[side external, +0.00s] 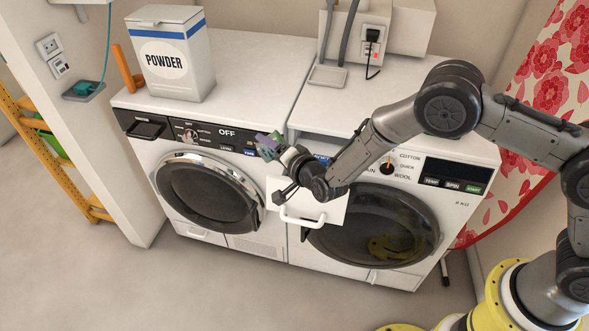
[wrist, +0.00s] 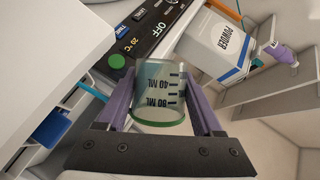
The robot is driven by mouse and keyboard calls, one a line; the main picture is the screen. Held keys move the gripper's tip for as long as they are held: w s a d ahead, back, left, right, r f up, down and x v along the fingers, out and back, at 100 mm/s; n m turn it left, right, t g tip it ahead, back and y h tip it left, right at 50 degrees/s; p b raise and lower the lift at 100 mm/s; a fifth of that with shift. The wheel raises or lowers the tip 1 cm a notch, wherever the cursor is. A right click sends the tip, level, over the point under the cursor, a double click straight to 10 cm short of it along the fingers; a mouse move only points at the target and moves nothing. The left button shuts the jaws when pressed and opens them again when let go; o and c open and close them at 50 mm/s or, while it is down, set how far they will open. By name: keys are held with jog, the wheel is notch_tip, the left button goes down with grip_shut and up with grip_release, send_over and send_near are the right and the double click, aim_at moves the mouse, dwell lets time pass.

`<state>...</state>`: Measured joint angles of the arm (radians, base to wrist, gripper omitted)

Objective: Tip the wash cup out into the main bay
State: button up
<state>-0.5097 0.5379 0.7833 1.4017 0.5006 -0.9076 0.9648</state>
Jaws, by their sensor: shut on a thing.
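The wash cup (wrist: 160,92) is clear with a green rim and dark ML marks, and the marks read upside down in the wrist view. My gripper (wrist: 163,100) is shut on it, with a purple finger on each side. In the side view the cup (side external: 266,146) is small and partly hidden by my gripper (side external: 272,148), in front of the washers' control panels. The right washer's drawer (side external: 335,209) is pulled out, its white handle in front. A blue part (wrist: 50,128) shows at its left in the wrist view. The main bay is not clearly visible, and I cannot tell the cup's contents.
A POWDER box (side external: 168,60) stands on the left washer (side external: 250,65). The right washer (side external: 412,85) has a dial and buttons behind my arm. A socket with a plug and hoses (side external: 365,40) is on the back wall. The floor in front is clear.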

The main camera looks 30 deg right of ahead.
jog(key=shift+d+f+m+y, duration=0.15)
jog(key=shift+f+m+y, duration=0.15)
jog(key=shift+f+m, duration=0.25)
dwell(0.8)
jog(key=shift+s+d+r+m+t+y, duration=0.15)
jog(key=shift+d+r+m+t+y, duration=0.25)
jog(key=shift+m, duration=0.35)
dwell(0.6)
jog(key=shift+d+r+m+t, duration=0.3)
jog(key=shift+d+m, duration=0.05)
jog(key=shift+m, duration=0.25)
dwell(0.7)
jog(key=shift+a+f+n+g+h, duration=0.15)
jog(key=shift+a+f+n+g, duration=0.1)
jog(key=shift+a+n, duration=0.3)
jog(key=shift+a+f+n+g+h, duration=0.15)
jog(key=shift+a+f+n+g, duration=0.15)
jog(key=shift+n, duration=0.35)
jog(key=shift+r+n+h, duration=0.2)
jog(key=shift+n+h, duration=0.1)
jog(key=shift+n, duration=0.1)
jog(key=shift+r, duration=0.1)
